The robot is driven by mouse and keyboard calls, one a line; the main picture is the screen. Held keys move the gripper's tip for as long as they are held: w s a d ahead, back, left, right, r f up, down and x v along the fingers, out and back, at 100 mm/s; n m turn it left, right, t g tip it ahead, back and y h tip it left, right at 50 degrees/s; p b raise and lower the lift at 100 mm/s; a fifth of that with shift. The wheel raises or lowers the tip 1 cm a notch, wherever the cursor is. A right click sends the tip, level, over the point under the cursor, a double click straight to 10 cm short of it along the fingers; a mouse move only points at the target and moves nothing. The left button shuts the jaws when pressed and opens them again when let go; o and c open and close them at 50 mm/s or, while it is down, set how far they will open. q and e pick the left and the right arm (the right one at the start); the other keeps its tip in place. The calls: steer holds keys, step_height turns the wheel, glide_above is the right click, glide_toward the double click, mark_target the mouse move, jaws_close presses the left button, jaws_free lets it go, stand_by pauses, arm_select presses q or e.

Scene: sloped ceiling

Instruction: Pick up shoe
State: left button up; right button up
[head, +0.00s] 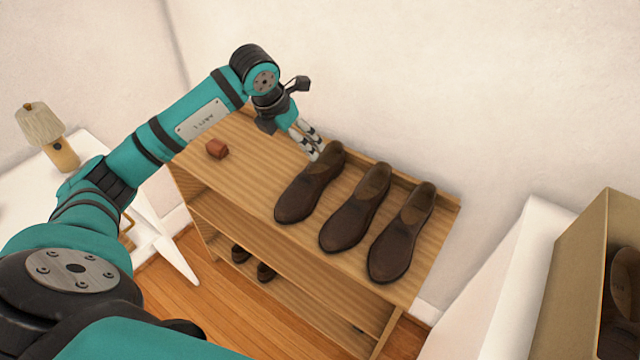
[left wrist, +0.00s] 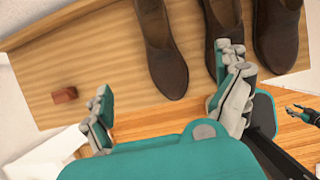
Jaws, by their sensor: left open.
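Three dark brown shoes stand side by side on the top of a wooden rack (head: 250,165): a left one (head: 303,195), a middle one (head: 352,215) and a right one (head: 400,240). My left gripper (head: 313,147) is open and empty, near the heel end of the left shoe in the head view. In the left wrist view its fingers (left wrist: 167,75) are spread wide, with a shoe (left wrist: 165,60) showing between them. The right finger overlaps another shoe (left wrist: 222,18). Contact cannot be told. A small dark gripper part, seemingly my right (left wrist: 300,112), shows at the right edge.
A small red-brown block (head: 217,148) lies on the rack's left part. More shoes (head: 253,262) sit on a lower shelf. A white table (head: 110,185) with a lamp (head: 45,135) is left. An open box (head: 575,275) holding dark shoes is right. A wall stands behind.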

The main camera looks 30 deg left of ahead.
arm_select(q)
steer(key=b, duration=0.5)
glide_toward(310, 167)
steer(key=s+d, duration=0.2)
steer(key=d, duration=0.1)
steer(key=shift+s+r, duration=0.3)
steer(key=shift+s, duration=0.1)
steer(key=shift+x, duration=0.75)
steer(key=b+x, duration=0.3)
steer(key=x, duration=0.1)
steer(key=shift+w+a+f, duration=0.1)
steer(key=shift+w+f, duration=0.05)
steer(key=shift+w, duration=0.1)
steer(key=shift+c, duration=0.9)
steer(key=c, duration=1.6)
steer(key=shift+c, duration=0.3)
